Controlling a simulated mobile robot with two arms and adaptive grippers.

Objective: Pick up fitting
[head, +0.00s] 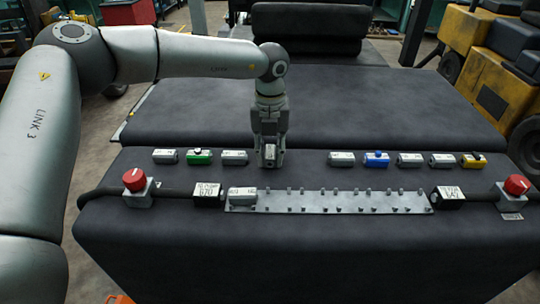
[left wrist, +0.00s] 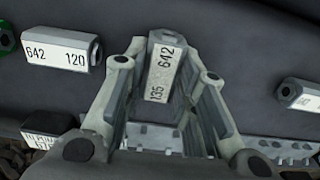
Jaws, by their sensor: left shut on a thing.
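My left gripper (head: 270,162) points down at the row of fittings on the dark padded surface. It is shut on a grey fitting (left wrist: 163,74), whose white label reads 642 and 135 in the left wrist view. The gripper (left wrist: 168,88) has a finger on each side of this fitting. I cannot tell whether the fitting touches the surface. Other grey fittings stand in the row, one to the left (head: 235,157) and one to the right (head: 342,158). The left neighbour also shows in the left wrist view (left wrist: 62,50), labelled 642 and 120. My right gripper is not in view.
A metal rail with pegs (head: 330,201) lies in front, with one grey fitting (head: 242,195) at its left end. Red knobs stand at left (head: 134,179) and right (head: 517,185). Green (head: 200,156), blue (head: 376,159) and yellow (head: 473,160) fittings share the row.

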